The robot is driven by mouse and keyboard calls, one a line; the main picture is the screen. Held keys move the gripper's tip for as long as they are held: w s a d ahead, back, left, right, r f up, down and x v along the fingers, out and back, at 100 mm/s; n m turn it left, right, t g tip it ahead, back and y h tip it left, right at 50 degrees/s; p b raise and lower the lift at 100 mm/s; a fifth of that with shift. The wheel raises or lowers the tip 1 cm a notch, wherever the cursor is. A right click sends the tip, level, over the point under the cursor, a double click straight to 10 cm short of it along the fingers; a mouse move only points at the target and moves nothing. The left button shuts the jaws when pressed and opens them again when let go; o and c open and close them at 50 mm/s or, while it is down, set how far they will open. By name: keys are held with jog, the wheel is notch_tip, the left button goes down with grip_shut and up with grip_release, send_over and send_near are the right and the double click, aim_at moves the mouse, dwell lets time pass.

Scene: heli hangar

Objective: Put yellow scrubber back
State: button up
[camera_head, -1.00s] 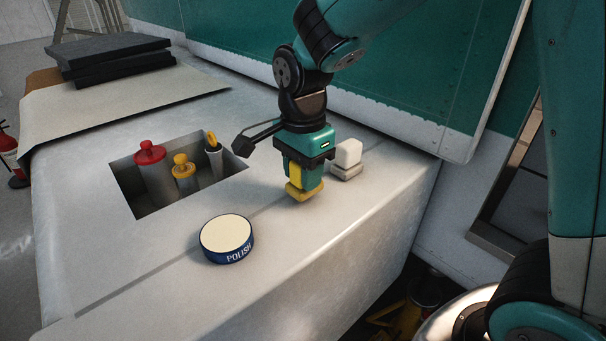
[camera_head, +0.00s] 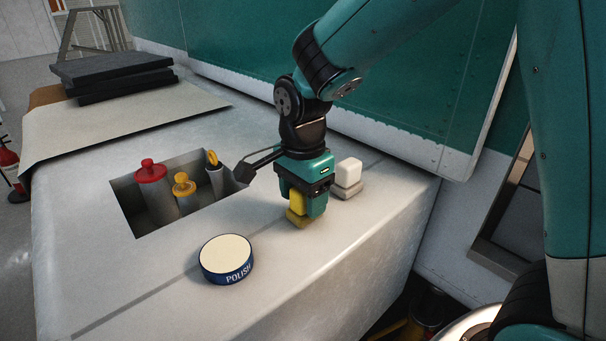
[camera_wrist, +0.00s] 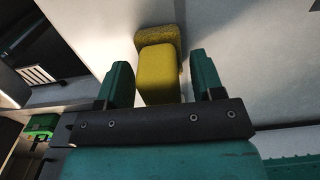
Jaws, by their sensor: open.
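The yellow scrubber (camera_head: 297,204) stands on the pale grey worktop, its block upward and a darker, rough pad beneath. It also shows in the wrist view (camera_wrist: 158,70), between the fingertips. My gripper (camera_head: 302,200) points down over it and is open, with one finger on either side. In the wrist view my gripper (camera_wrist: 161,80) shows a gap between each finger and the scrubber. One finger hides the scrubber's right side in the head view. A white scrubber (camera_head: 348,172) on a grey pad stands just right of my gripper.
A sunken bay (camera_head: 127,208) at left holds a red-topped canister (camera_head: 150,171), a yellow-topped canister (camera_head: 184,185) and a grey cup (camera_head: 216,180). A blue polish tin (camera_head: 227,262) lies in front. Dark pads (camera_head: 115,68) lie far left.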

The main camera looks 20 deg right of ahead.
notch_tip(320, 180, up, 12)
jog(key=shift+f+b, duration=0.2)
jog(key=shift+b, duration=0.5)
jog(key=s+a+f+n+y, duration=0.2)
jog(key=s+n, duration=0.7)
jog(key=n, duration=0.1)
jog(key=s+a+f+n+y, duration=0.2)
jog(key=s+f+n, duration=0.1)
jog(key=s+n, duration=0.6)
jog(key=n, duration=0.2)
jog(key=shift+s+a+f+n, duration=0.15)
jog(key=shift+s+f+n, duration=0.05)
jog(key=shift+n, duration=0.1)
